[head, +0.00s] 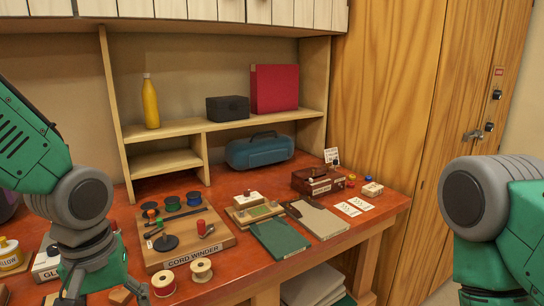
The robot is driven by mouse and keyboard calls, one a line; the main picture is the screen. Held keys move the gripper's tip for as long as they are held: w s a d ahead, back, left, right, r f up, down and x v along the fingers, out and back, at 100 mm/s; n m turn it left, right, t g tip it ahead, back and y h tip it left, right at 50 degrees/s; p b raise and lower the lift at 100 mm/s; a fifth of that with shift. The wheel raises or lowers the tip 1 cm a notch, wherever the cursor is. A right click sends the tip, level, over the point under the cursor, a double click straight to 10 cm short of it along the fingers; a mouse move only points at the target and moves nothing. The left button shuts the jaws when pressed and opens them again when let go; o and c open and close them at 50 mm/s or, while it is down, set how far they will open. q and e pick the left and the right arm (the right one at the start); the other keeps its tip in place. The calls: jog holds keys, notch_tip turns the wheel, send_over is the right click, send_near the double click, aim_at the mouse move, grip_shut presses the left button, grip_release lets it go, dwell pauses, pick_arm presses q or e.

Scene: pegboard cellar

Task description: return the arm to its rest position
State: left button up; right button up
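My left arm comes in from the left, and its gripper (104,294) points down over the front left of the red-brown bench. Its two fingers are spread apart with nothing visibly held between them, though their tips are at the bottom edge of the picture.
Shelves (180,127) stand behind. A wooden door (440,130) is at right.

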pick_arm(q)
jog(key=s+a+f+m+b, duration=0.1)
jog(key=s+f, duration=0.4)
jog(key=f, duration=0.5)
jog(key=s+a+f+m, duration=0.2)
jog(key=s+f, duration=0.4)
jog(key=f, duration=0.5)
jog(key=s+a+f+m+b, duration=0.1)
jog(key=s+f, duration=0.4)
jog(key=f, duration=0.6)
jog(key=shift+s+a+m+b, duration=0.15)
jog(key=shift+a+m+b, duration=0.2)
jog(key=shift+m, duration=0.45)
pick_arm(e)
jog(key=f, duration=0.3)
jog(key=shift+w, duration=0.4)
